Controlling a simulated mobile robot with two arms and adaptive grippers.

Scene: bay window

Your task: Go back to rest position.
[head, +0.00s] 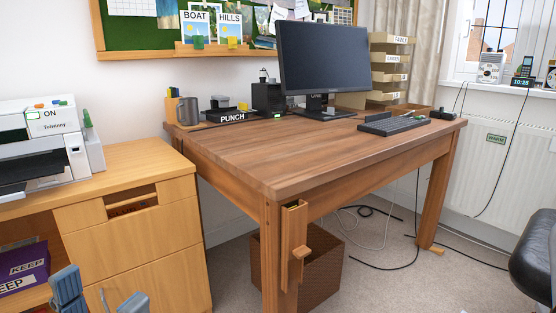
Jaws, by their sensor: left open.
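My left gripper (101,290) shows at the bottom left edge of the head view. Its two blue-grey fingers are apart with nothing seen between them. It is in front of the light wood cabinet (150,254), and the rest of it is cut off by the frame. I cannot tell how far it is from the cabinet front. My right gripper is not in view.
A wooden desk (270,153) bears a monitor (322,63), keyboard (393,123), grey mug (188,111) and PUNCH-labelled item (231,116). A printer (38,145) stands on the cabinet. A brown basket (325,272), cables and a black chair (537,257) limit floor room.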

